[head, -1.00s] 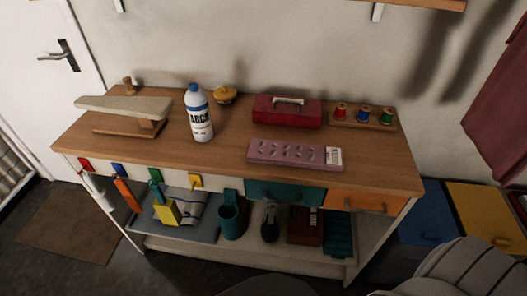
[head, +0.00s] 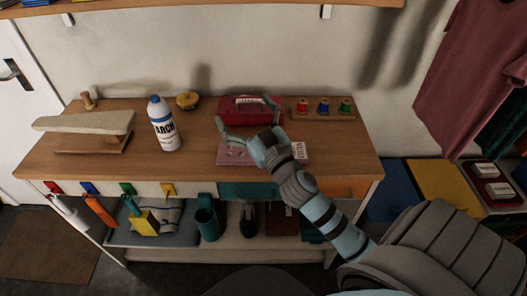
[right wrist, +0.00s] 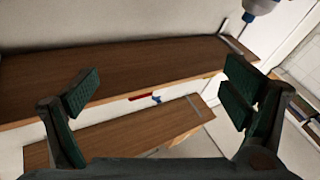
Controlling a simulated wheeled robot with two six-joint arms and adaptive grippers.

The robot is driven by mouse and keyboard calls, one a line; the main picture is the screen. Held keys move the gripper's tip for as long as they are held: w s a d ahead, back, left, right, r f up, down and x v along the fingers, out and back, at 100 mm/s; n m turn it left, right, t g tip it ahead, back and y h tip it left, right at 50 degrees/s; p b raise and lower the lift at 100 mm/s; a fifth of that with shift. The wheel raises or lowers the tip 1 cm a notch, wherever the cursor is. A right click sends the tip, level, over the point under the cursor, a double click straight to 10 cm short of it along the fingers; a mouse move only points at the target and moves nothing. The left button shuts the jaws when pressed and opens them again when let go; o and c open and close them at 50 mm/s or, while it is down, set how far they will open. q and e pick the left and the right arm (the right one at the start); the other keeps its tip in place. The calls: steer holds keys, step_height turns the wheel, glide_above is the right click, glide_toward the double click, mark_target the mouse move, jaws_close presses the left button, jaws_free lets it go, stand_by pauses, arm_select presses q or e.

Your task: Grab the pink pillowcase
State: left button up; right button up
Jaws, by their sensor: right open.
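The pink pillowcase (head: 234,154) lies folded flat on the wooden tabletop, near its front edge, with a white label (head: 299,150) at its right end. My right gripper (head: 244,110) and its wrist cover the middle of it in the head view. The gripper is open and empty, its fingers spread above the table in front of the red box. I cannot tell its height over the pillowcase. In the right wrist view the open fingers (right wrist: 160,85) show with nothing between them, and I cannot make out the pillowcase there. My left gripper is not in view.
The red box (head: 236,116) with a handle stands behind the pillowcase. A spool rack (head: 325,114) is to its right. The front tabletop between bottle and pillowcase is clear.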

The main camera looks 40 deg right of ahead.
steer(key=w+a+r+n+g+y, duration=0.2)
steer(key=a+n+g+y, duration=0.25)
steer(key=n+y, duration=0.35)
steer(key=w+a+r+n+g+y, duration=0.1)
steer(key=a+r+n+g+y, duration=0.2)
steer(key=a+n+y, duration=0.35)
steer(key=s+d+f+m+g+h, duration=0.2)
steer(key=d+f+g+h, duration=0.15)
steer(key=d, duration=0.45)
steer(key=s+d+f+m+g+h+b, duration=0.1)
steer(key=s+d+f+m+g+h, duration=0.2)
steer(key=d, duration=0.4)
steer(key=s+d+f+m+g+h, duration=0.1)
steer(key=s+d+f+g+h, duration=0.2)
steer(key=d, duration=0.5)
steer(key=shift+g, duration=0.6)
steer(key=b+x, duration=0.1)
steer(key=x, duration=0.2)
steer(key=b+x, duration=0.1)
steer(key=x, duration=0.1)
steer(key=shift+w+a+b, duration=0.3)
steer(key=x, duration=0.3)
steer(key=w+x, duration=0.1)
steer(key=x, duration=0.5)
steer(key=shift+w+a+r+b, duration=0.3)
steer(key=shift+a+r, duration=0.05)
steer(key=shift+a, duration=0.05)
steer(key=shift+r, duration=0.1)
steer(key=c, duration=1.3)
